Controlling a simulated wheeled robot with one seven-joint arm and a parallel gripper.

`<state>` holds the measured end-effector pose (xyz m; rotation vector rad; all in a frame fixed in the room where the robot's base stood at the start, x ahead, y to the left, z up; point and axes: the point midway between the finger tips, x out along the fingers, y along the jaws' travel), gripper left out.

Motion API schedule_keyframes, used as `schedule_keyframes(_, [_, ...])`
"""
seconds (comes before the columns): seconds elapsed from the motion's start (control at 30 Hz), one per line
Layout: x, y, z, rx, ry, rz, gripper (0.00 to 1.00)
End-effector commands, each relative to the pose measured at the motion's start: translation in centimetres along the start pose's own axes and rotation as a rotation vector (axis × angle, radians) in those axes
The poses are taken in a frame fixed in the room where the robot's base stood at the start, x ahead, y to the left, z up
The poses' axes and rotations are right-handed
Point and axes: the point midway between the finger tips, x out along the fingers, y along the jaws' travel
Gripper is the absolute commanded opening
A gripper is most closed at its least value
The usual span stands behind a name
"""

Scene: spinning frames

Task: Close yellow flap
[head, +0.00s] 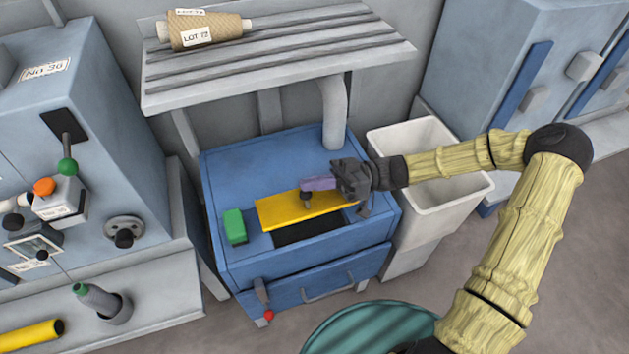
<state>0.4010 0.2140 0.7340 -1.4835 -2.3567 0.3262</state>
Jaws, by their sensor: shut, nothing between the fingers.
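The yellow flap (285,210) is on top of the blue cabinet (240,170). It looks raised or tilted, with a dark opening (310,226) showing along its front side. The fingers are shut with nothing held. I cannot tell whether they touch the knob or flap. The gripper body hides the flap's right end.
A green block (235,227) sits left of the flap. A shelf (280,55) with a yarn cone (205,30) overhangs the back. A white bin (440,215) stands to the right, under my arm. A machine with levers (75,150) is at left.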

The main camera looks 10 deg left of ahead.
Motion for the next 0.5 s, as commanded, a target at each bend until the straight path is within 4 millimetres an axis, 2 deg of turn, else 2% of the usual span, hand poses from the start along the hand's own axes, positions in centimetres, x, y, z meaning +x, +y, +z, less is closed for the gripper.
schedule_keyframes(0.27, [0.1, -0.3, -0.7, -0.001, 0.000, 0.000, 0.00])
schedule_keyframes(0.5, [0.7, -1.7, -4.2, -0.003, 0.000, 0.001, 0.00])
